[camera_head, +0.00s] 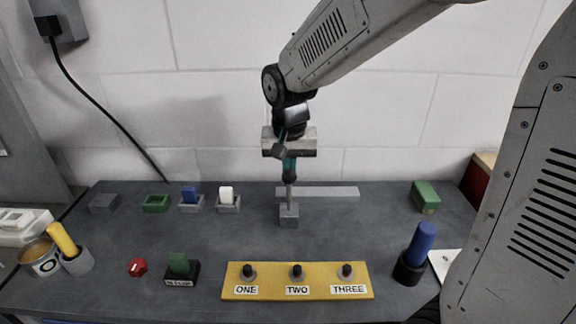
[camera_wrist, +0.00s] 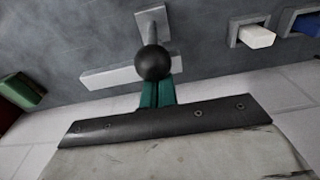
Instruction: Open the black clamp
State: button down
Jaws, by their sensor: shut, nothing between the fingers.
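My gripper (camera_head: 289,172) is above the middle of the bench, pointing down, with teal fingers shut and empty. Below it a thin grey rod rises from a small grey block (camera_head: 289,220). In the wrist view a black ball (camera_wrist: 153,63) tops this lever and hides my fingertips (camera_wrist: 160,88); I cannot tell whether they touch. A black holder with a white label (camera_head: 181,281) stands at the front left with a green block (camera_head: 178,262) upright in it. It may be the black clamp, but I cannot read its label surely.
A yellow panel (camera_head: 297,288) with knobs marked ONE, TWO and THREE lies at the front. A blue cylinder (camera_head: 422,240) stands in a black cup at right. A red knob (camera_head: 137,268) sits left of the black holder. A flat grey bar (camera_head: 325,193) lies behind the lever.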

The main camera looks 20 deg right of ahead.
aim_at(289, 175)
jog(key=shift+s+a+f, duration=0.1)
jog(key=shift+s+a, duration=0.3)
jog(key=shift+s, duration=0.45)
jog(key=shift+s+a+f, duration=0.1)
jog(key=shift+s+a, duration=0.25)
jog(key=shift+s, duration=0.5)
jog(key=shift+w+d+r, duration=0.15)
jog(key=shift+w+r, duration=0.1)
jog(key=shift+r, duration=0.35)
jog(key=shift+w+d+r, duration=0.1)
jog(key=shift+w+r, duration=0.15)
jog(key=shift+r, duration=0.3)
jog(key=r, duration=0.7)
jog(key=shift+s+a, duration=0.15)
jog(key=shift+s, duration=0.2)
jog(key=shift+f, duration=0.1)
jog(key=s+d+n, duration=0.2)
jog(key=s, duration=0.8)
jog(key=s+d+f+n, duration=0.1)
jog(key=s+d+n, duration=0.1)
jog(key=s, duration=0.8)
jog(key=shift+s+d+f+n, duration=0.25)
jog(key=shift+s+d+n, duration=0.1)
jog(key=shift+d, duration=0.5)
